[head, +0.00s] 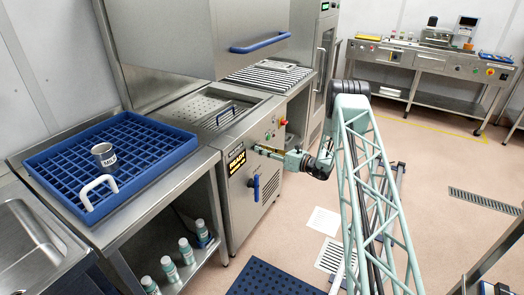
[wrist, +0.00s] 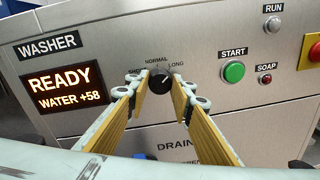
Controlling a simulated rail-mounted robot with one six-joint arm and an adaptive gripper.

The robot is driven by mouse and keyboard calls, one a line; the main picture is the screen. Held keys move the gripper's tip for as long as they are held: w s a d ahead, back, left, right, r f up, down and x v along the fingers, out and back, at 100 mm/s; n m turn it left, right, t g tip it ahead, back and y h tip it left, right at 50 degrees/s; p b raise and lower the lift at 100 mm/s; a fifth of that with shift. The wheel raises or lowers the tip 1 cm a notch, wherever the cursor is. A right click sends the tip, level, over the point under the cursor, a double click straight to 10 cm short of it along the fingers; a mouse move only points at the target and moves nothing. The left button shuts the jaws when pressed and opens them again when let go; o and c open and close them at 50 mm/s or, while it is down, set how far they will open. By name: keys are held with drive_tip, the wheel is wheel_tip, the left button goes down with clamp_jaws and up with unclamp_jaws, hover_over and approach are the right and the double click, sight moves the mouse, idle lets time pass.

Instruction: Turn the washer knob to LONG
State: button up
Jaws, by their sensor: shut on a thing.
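The washer knob (wrist: 159,81) is a dark round dial on the steel washer front (head: 238,190). The labels SHORT, NORMAL and LONG arc above it in the wrist view. A small pale mark on the knob appears to point up and right, toward the LONG side; its exact setting is hard to read. My gripper (wrist: 158,84) has its yellow-padded fingers on both sides of the knob and is shut on it. In the head view my gripper (head: 259,149) reaches the washer's front panel, and the knob is hidden there.
Left of the knob is the READY, WATER +58 display (wrist: 66,88). Right of it are the green START button (wrist: 233,72), the small red SOAP button (wrist: 266,79) and a red knob (wrist: 314,51) at the edge.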

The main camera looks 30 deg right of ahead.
drive_tip(key=o, duration=0.9)
drive_tip(key=shift+c, duration=0.2)
drive_tip(key=v, duration=1.2)
drive_tip(key=shift+a, duration=0.1)
